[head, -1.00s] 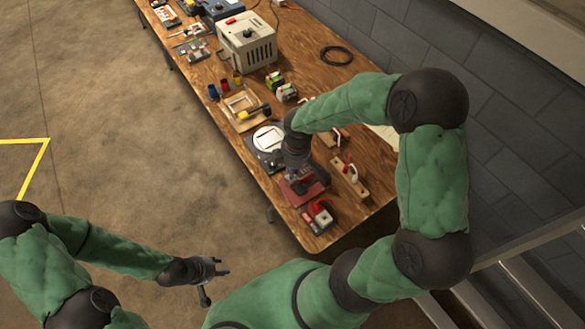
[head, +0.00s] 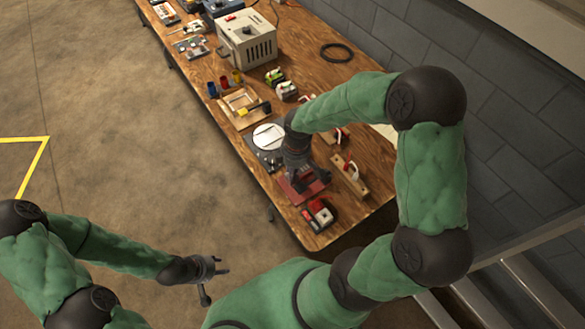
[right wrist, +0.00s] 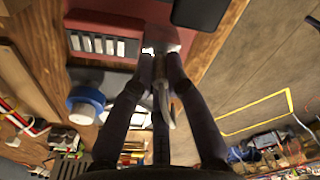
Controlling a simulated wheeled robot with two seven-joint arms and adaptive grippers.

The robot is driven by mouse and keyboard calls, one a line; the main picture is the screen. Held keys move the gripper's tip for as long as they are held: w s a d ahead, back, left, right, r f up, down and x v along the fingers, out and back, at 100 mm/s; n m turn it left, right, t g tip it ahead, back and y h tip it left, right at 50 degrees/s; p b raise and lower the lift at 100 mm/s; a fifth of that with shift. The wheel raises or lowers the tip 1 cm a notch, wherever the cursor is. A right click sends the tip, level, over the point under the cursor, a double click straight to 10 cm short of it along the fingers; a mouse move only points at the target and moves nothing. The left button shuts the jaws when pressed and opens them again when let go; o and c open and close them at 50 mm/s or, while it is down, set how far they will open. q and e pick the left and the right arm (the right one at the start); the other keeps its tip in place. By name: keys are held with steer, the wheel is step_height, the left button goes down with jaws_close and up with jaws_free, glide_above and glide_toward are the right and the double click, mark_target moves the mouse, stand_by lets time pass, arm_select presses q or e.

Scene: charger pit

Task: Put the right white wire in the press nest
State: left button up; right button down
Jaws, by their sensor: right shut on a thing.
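My right gripper (head: 299,186) is low over a dark red plate (head: 318,187) near the front end of the workbench. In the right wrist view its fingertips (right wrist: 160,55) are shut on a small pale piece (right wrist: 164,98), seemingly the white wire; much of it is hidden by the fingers. The red surface (right wrist: 105,24) lies just beyond the fingertips, with a pale slotted block (right wrist: 105,46) at its edge. I cannot tell which part is the press nest, or whether the wire touches it. My left gripper (head: 225,266) is open and empty, away from the bench over the floor.
A red and black device (head: 319,214) stands at the bench corner. A wooden block with a red and white clamp (head: 350,175) is right of the gripper. A round white disc on a dark base (head: 268,137) and a wooden frame (head: 240,104) lie farther back.

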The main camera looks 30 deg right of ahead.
steer(key=shift+f, duration=0.35)
stand_by(0.4)
steer(key=c, duration=1.2)
jaws_free()
steer(key=shift+o, duration=0.2)
steer(key=shift+r, duration=0.15)
steer(key=shift+r+p, duration=2.85)
steer(key=shift+r, duration=0.6)
steer(key=shift+f, duration=0.1)
